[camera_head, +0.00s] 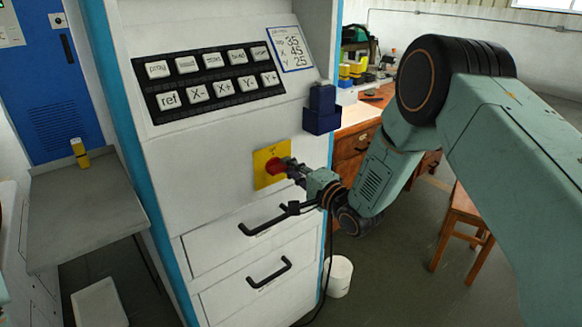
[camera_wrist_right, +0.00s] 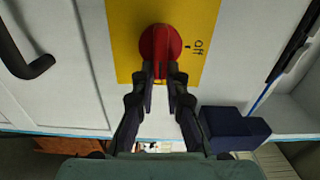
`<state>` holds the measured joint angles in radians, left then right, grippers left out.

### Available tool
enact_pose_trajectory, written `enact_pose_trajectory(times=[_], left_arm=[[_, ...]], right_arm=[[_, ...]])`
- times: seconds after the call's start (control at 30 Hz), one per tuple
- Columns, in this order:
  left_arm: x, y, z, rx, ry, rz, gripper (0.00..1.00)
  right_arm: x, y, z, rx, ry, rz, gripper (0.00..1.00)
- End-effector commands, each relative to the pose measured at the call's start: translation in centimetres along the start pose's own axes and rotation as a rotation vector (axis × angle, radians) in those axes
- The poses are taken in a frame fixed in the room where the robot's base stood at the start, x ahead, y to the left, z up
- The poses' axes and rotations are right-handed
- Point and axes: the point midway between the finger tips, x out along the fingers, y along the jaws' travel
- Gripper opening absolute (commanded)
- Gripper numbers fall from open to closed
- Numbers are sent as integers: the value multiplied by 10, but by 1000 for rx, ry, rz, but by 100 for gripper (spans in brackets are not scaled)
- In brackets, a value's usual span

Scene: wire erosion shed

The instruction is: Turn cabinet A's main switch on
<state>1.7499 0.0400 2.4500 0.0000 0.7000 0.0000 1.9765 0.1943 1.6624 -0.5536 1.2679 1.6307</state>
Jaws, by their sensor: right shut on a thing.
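The main switch is a red rotary knob (camera_head: 273,166) on a yellow plate (camera_head: 262,178) on the white cabinet front, above the drawers. In the right wrist view the red knob (camera_wrist_right: 160,43) has a raised grip bar running up and down the picture. The word "off" and a small mark (camera_wrist_right: 194,45) stand to its right on the yellow plate (camera_wrist_right: 127,38), so the bar does not point at them. My right gripper (camera_head: 291,170) is shut on the knob's bar; its fingertips (camera_wrist_right: 161,73) sit on both sides of the bar's lower end. My left gripper is out of view.
A dark blue box (camera_head: 321,115) juts out above right of the switch. Black drawer handles (camera_head: 270,272) project below it. A button panel (camera_head: 215,82) is above. A grey side table (camera_head: 80,210) stands left; a wooden bench (camera_head: 350,145), stool (camera_head: 462,212) and white bin (camera_head: 340,276) are right.

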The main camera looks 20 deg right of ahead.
Motion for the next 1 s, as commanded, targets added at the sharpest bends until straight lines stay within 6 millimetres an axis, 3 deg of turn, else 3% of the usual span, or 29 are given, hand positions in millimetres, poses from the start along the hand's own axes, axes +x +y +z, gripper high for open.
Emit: enact_pose_trajectory(times=[0.63, 0.67, 0.7, 0.9, 1.0], left_arm=[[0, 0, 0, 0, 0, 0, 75], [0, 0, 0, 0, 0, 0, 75], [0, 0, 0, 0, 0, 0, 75], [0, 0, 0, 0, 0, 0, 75], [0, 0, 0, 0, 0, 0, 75]], right_arm=[[1, -1, -1, 50, 2, -5, 0], [1, -1, -1, 50, 2, -5, 13], [1, -1, -1, 50, 2, -5, 17], [0, 0, 0, 49, 1, -3, 34], [0, 0, 0, 49, 1, -2, 35]])
